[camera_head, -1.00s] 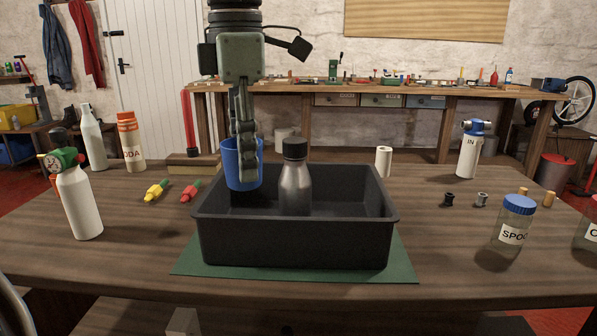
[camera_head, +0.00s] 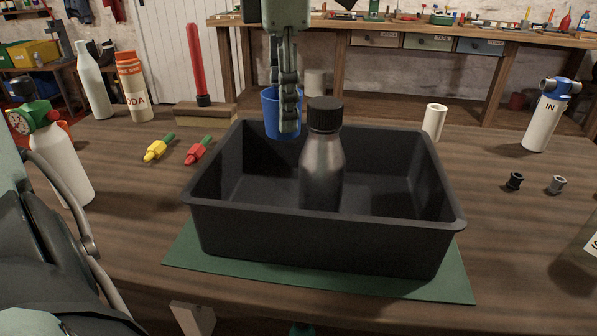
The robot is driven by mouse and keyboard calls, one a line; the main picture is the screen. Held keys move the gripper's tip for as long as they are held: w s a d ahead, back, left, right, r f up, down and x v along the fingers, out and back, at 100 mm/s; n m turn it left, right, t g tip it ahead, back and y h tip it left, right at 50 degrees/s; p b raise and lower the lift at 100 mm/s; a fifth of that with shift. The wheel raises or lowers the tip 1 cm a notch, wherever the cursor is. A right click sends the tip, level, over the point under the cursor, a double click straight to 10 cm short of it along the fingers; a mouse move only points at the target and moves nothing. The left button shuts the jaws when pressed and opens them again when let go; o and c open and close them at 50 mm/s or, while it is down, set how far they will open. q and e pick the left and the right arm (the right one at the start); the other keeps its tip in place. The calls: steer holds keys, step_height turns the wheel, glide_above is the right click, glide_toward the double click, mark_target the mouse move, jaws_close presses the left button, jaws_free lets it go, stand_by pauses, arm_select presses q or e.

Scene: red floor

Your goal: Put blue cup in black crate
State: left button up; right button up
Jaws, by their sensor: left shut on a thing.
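The black crate (camera_head: 330,238) stands on a green mat in the middle of the table. My left gripper (camera_head: 288,112) points down and is shut on the blue cup (camera_head: 272,115). The cup hangs upright over the back left part of the crate. Its lower end shows in front of the crate's back wall, and its exact height is hard to tell. The gripper's fingers hide the right part of the cup. My right gripper is not in view.
A dark bottle with a black cap (camera_head: 322,165) stands upright inside the crate, close to the right of the cup. Yellow (camera_head: 158,149) and red (camera_head: 198,151) small items lie left of the crate. A white bottle with a gauge (camera_head: 62,160) stands further left.

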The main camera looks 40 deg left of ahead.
arm_select(q)
step_height(320, 180, down, 10)
steer(key=shift+r, duration=0.2)
step_height(320, 180, down, 4)
steer(key=shift+f+b, duration=0.15)
steer(key=shift+b, duration=0.25)
steer(key=shift+f, duration=0.1)
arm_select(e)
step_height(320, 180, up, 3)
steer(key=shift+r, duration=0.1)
arm_select(q)
steer(key=o, duration=0.9)
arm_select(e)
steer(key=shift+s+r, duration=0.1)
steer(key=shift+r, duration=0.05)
